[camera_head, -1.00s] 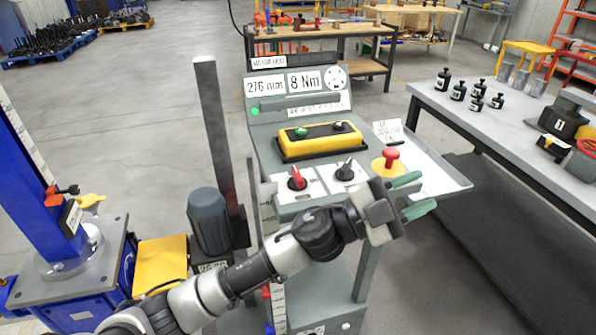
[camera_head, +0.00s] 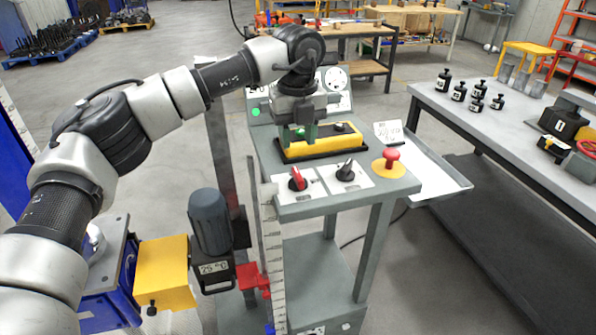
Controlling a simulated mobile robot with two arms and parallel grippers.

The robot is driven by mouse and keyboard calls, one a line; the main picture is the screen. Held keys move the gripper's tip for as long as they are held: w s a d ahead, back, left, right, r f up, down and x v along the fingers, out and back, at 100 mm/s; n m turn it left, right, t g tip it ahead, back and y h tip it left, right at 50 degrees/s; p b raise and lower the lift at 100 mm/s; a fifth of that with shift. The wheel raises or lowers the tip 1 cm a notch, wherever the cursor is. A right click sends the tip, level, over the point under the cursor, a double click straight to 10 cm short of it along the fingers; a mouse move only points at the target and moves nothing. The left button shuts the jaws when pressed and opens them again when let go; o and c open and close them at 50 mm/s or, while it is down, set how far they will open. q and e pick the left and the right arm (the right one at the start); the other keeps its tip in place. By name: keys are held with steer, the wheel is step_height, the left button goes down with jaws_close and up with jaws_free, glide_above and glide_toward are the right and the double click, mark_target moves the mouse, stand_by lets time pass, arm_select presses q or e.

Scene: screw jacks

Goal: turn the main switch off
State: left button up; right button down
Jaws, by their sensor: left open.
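A grey control console carries two rotary switches on white plates. The left one has a red knob (camera_head: 297,180), and the right one has a black knob (camera_head: 347,170). Which is the main switch I cannot read from their labels. A red mushroom button (camera_head: 391,158) stands on a yellow base to their right. A yellow button box (camera_head: 325,143) lies behind the knobs. My left gripper (camera_head: 298,138) is open and points down, its green fingertips over the left part of this box, behind the red knob. It hides part of the box and the display panel. My right gripper is not in view.
A grey motor (camera_head: 209,222) and an upright ruler (camera_head: 272,258) stand left of the console. A tray (camera_head: 435,172) sticks out on its right. A workbench (camera_head: 495,120) with black weights (camera_head: 458,92) is further right.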

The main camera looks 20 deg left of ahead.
mark_target(298, 173)
arm_select(q)
step_height(298, 173, down, 9)
steer(key=shift+p, duration=0.5)
jaws_close()
